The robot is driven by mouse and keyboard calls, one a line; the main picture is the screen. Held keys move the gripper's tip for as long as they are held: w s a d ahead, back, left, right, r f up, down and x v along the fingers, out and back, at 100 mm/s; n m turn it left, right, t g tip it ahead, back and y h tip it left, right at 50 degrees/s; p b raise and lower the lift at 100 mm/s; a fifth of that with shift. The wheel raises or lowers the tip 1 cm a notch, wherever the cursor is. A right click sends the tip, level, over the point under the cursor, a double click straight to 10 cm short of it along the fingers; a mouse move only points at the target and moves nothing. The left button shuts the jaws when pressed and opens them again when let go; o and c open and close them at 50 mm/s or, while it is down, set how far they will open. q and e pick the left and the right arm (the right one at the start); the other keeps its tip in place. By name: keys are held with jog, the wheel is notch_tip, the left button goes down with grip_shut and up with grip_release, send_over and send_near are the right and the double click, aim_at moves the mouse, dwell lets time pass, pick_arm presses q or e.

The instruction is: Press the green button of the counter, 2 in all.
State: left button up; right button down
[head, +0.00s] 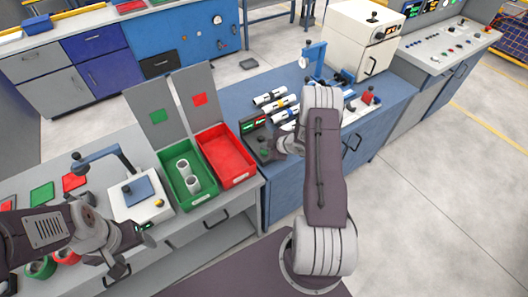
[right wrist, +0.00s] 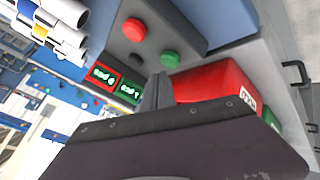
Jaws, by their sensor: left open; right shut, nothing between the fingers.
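The counter is a grey box (right wrist: 190,20) in the right wrist view. It carries a green button (right wrist: 170,58), a red button (right wrist: 134,30) and a small black knob. Its red-framed display (right wrist: 103,74) and green-framed display (right wrist: 129,91) are lit, but I cannot read them surely. In the head view the green-framed display (head: 250,126) shows beside my right gripper (head: 268,153). My right gripper (right wrist: 160,77) is shut and empty, its tips close by the green button; I cannot tell whether they touch it. My left gripper (head: 148,228) is open over the left bench's front edge.
A red bin (head: 242,181) stands left of the counter, and a green bin (head: 186,207) holds white pipes. Several pipes (head: 270,97) lie behind the counter. A white device (head: 150,211) with a yellow button stands near my left gripper.

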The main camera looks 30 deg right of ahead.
aim_at(266, 153)
jog(key=shift+f+b, duration=0.4)
jog(key=shift+f+b, duration=0.4)
jog(key=shift+f, duration=0.1)
dwell(0.5)
jog(key=shift+r, duration=0.1)
jog(key=shift+r+p, duration=0.7)
jog(key=shift+r, duration=0.1)
notch_tip(266, 153, up, 5)
jog(key=p, duration=0.4)
jog(key=shift+r, duration=0.1)
dwell(0.7)
